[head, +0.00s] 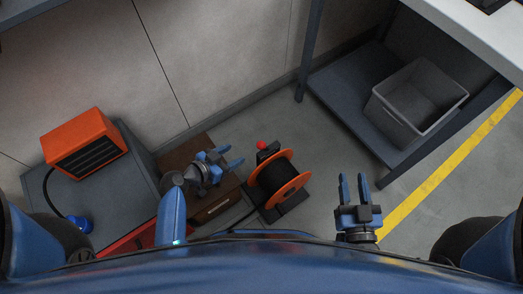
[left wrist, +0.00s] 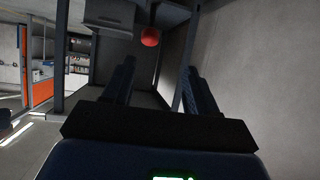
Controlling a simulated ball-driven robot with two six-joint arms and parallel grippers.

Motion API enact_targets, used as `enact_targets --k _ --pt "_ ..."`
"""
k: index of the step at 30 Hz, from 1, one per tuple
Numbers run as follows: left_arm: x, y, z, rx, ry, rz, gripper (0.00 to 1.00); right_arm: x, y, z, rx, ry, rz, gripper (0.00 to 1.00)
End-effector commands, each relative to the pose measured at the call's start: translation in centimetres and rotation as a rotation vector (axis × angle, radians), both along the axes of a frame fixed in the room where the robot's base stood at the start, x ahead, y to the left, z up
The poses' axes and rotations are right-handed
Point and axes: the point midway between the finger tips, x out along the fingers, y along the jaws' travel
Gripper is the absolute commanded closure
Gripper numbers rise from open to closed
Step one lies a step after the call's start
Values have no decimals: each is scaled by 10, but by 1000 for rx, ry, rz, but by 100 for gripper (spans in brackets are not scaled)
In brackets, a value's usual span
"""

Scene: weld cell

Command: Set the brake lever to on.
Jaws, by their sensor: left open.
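The brake lever's red knob (head: 262,145) shows at the top of the cable reel (head: 285,170), which has orange flanges and a dark winding. Most of the lever's arm is hidden, so its setting cannot be told. In the left wrist view the red knob (left wrist: 150,37) is ahead of the fingertips, between them and toward the top. My left gripper (head: 231,157) is open and empty, just left of the knob and apart from it. My right gripper (head: 352,180) has its fingers apart and empty, to the right of the reel.
A brown box (head: 215,207) lies under my left gripper. A grey cabinet (head: 115,185) carrying an orange unit (head: 85,140) is at the left. A grey bin (head: 385,122) stands on a bench's lower shelf (head: 345,85) at the right. Floor is clear between reel and bench.

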Motion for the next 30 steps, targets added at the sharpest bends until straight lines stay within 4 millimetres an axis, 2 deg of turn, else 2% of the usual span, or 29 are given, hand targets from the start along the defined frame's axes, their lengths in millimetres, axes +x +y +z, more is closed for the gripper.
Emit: enact_targets --k 1,4,14,30 --pt "5 -4 -10 -9 -15 -35 42 0 0 -13 0 0 0 62" --pt "8 -11 -12 -24 -39 -95 42 0 0 -21 0 -1 0 62" --pt "19 -30 -18 -38 -66 -157 42 0 0 -30 0 -1 0 62" --pt "62 -88 -48 -38 -66 -152 42 0 0 -47 0 -1 0 62"
